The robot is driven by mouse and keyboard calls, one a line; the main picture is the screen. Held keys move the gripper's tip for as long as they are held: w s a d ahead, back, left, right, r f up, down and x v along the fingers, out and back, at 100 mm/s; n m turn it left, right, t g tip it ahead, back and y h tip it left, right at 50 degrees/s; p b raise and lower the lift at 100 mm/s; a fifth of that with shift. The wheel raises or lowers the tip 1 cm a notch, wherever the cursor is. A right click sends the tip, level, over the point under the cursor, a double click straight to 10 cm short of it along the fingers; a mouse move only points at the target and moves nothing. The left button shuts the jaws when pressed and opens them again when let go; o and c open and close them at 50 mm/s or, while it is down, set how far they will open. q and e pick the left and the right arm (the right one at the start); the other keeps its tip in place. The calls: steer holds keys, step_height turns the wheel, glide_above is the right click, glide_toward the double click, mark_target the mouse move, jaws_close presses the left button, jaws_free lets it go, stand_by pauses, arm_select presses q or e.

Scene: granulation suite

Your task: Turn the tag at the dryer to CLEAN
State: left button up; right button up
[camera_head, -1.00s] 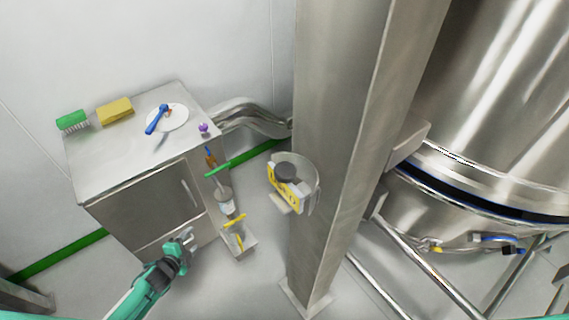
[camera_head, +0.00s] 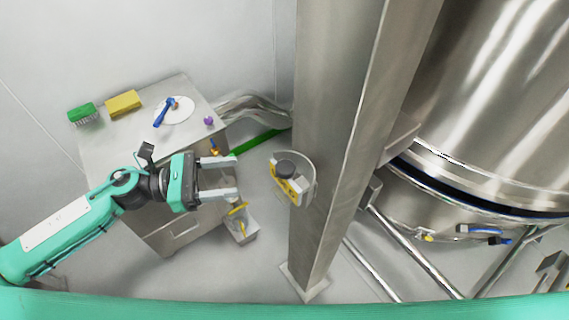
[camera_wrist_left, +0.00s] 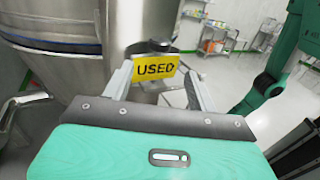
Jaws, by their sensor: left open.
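The tag (camera_head: 286,188) is a yellow plate in a holder with a dark round knob (camera_head: 286,168), mounted on the steel column beside the dryer (camera_head: 480,110). In the left wrist view the tag (camera_wrist_left: 156,68) reads USED and shows between my fingers, beyond the fingertips. My left gripper (camera_head: 236,177) is open and empty, its two fingers pointing right toward the tag, with a gap between. The left gripper (camera_wrist_left: 156,75) also shows in the left wrist view. My right gripper is not in view.
The steel column (camera_head: 340,130) stands between the cabinet (camera_head: 140,135) and the dryer. On the cabinet are a green brush (camera_head: 82,112), a yellow sponge (camera_head: 124,103) and a white plate (camera_head: 178,110). A small bin (camera_head: 242,230) hangs at the cabinet's side.

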mark_target(276, 167)
arm_select(q)
steer(key=d+p, duration=0.2)
steer(key=d, duration=0.1)
steer(key=w+d+p, duration=0.1)
steer(key=d+p, duration=0.1)
steer(key=d, duration=0.2)
steer(key=d+p, duration=0.1)
steer(key=d, duration=0.2)
steer(key=shift+w+d+r+p, duration=0.25)
steer(key=shift+w+p, duration=0.15)
steer(key=shift+w+d+f+p, duration=0.1)
steer(key=shift+d+f+p, duration=0.15)
steer(key=shift+d, duration=0.6)
steer(key=c, duration=1)
